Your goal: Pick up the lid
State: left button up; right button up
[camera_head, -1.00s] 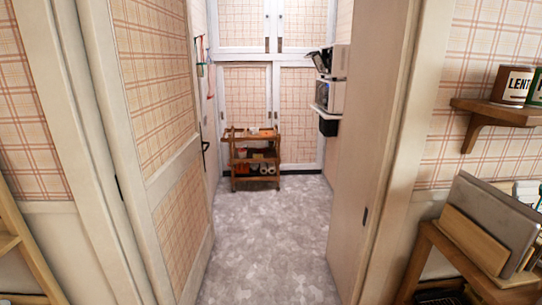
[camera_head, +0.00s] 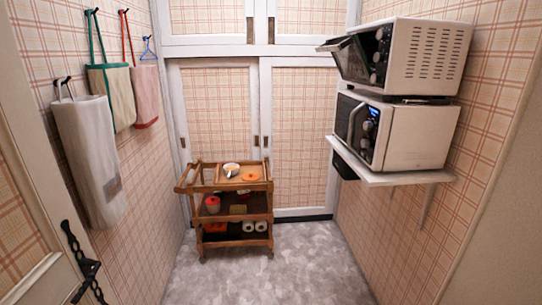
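An orange lid-like disc (camera_head: 250,177) lies on the top shelf of a wooden trolley (camera_head: 264,186) at the back of the small room. Next to it on the same shelf is a white pot or bowl (camera_head: 231,168) with something yellowish in it. A red container with a pale top (camera_head: 212,204) stands on the middle shelf. Which of these the task means by the lid is hard to confirm at this size. Neither of my grippers shows in the head view.
Two white ovens are on the right wall, the lower microwave (camera_head: 415,137) on a shelf (camera_head: 400,178). Bags (camera_head: 90,150) hang on the left wall. An open door with a black handle (camera_head: 82,262) is at lower left. The grey floor (camera_head: 268,280) before the trolley is clear.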

aim_at(248, 177)
jog(key=i, duration=2.3)
